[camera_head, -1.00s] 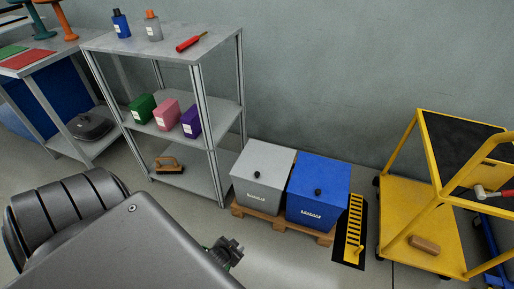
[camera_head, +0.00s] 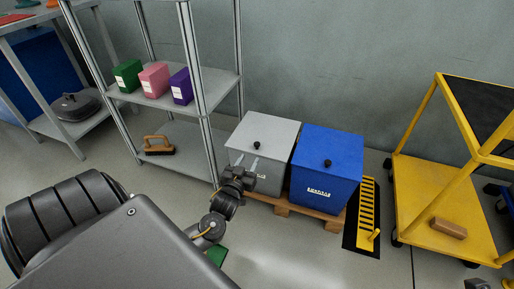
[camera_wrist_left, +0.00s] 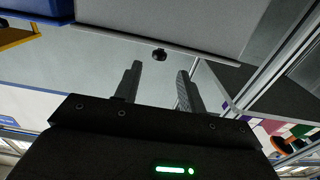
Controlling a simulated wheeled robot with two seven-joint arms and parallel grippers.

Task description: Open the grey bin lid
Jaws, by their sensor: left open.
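The grey bin (camera_head: 268,172) stands on a wooden pallet, with its flat grey lid (camera_head: 265,130) down and a black round knob (camera_head: 257,145) on top. My left gripper (camera_head: 247,161) is open and empty at the bin's front left side, its fingers pointing up towards the knob. In the left wrist view, the two fingers (camera_wrist_left: 159,72) are spread, with the black knob (camera_wrist_left: 159,54) just beyond the gap between their tips. I cannot tell whether the fingers touch the bin. My right gripper is not in view.
A blue bin (camera_head: 325,175) stands close right of the grey one on the same pallet (camera_head: 333,222). A metal shelf (camera_head: 190,150) stands close on the left. A yellow cart (camera_head: 430,190) and a yellow-black floor piece (camera_head: 365,215) are to the right.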

